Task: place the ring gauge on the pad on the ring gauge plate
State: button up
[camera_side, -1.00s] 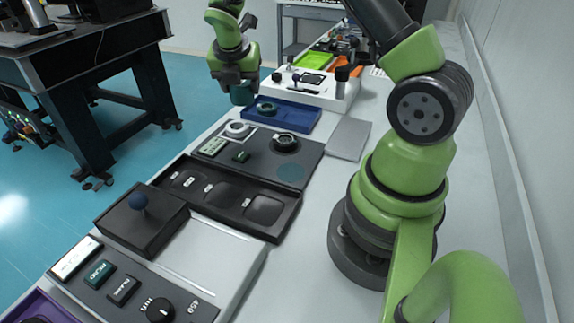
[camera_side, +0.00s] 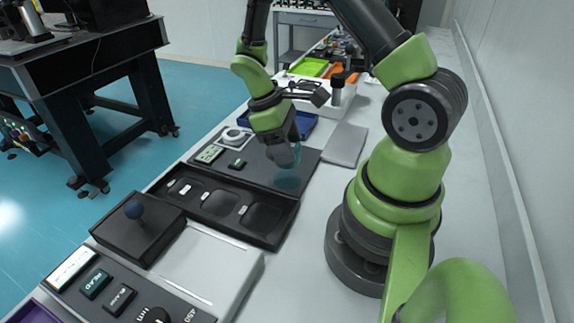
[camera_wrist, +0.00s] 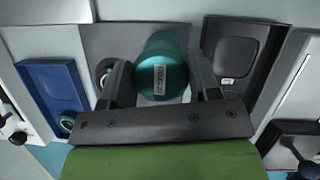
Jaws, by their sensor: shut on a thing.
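The ring gauge (camera_wrist: 163,68) is a teal round piece with a white printed label, between the two fingers of my gripper (camera_wrist: 160,85) in the wrist view. In the side view my gripper (camera_side: 286,160) is over the dark ring gauge plate (camera_side: 258,172), and a little teal (camera_side: 297,149) shows beside the fingers. The pad, a round teal patch (camera_side: 288,181), lies at the plate's near right part, just below the fingertips. I cannot tell how large the gap is. In the wrist view the pad is hidden; the plate (camera_wrist: 104,35) shows beside the gauge.
A black compartment tray (camera_side: 225,203) lies in front. A grey slab (camera_side: 345,145) lies to the right.

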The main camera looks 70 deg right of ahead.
jog(key=shift+f, duration=2.45)
jog(key=shift+f, duration=0.15)
jog(key=o, duration=1.1)
jog(key=w+a+r+m+t, duration=0.1)
jog(key=a+r+t, duration=0.2)
jog(key=r, duration=0.8)
jog(key=w+a+r+m+t, duration=0.1)
jog(key=a+r+m+t, duration=0.15)
jog(key=r, duration=0.85)
jog(key=s+a+r+m+t+y, duration=0.1)
jog(key=s+a+r+t, duration=0.1)
jog(key=s+a+r+t+y, duration=0.1)
jog(key=s+a+r+t, duration=0.1)
jog(key=s, duration=0.1)
jog(key=s+a+r+m+t, duration=0.1)
jog(key=s+a+r+t, duration=0.1)
jog(key=s, duration=0.1)
jog(key=shift+s+a+r+m+y, duration=0.1)
jog(key=shift+s+a+m+y, duration=0.1)
jog(key=shift+a+m+y, duration=0.15)
